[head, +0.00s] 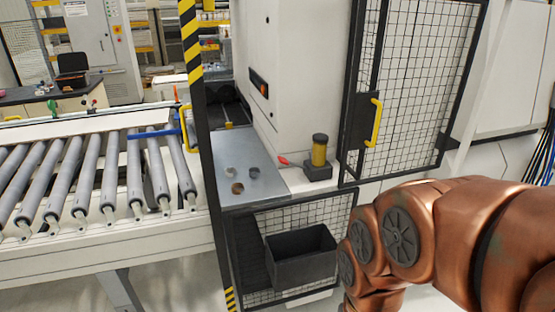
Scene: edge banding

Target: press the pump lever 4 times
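A small pump (319,154) stands on the right part of the machine's ledge, with a yellow cylinder, a black cap and a dark square base. A lever with a red tip (283,160) sticks out from the pump's left side, low and close to level. My copper-coloured arm fills the lower right of the head view, to the right of and in front of the pump. My gripper is out of view, so its state and distance from the lever do not show.
A grey metal plate (250,176) left of the lever holds several small round parts. A black-and-yellow post (194,60) stands left of it. A mesh door (415,80) with a yellow handle (374,122) is right of the pump. A black bin (301,259) sits below. A roller conveyor (92,190) is at left.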

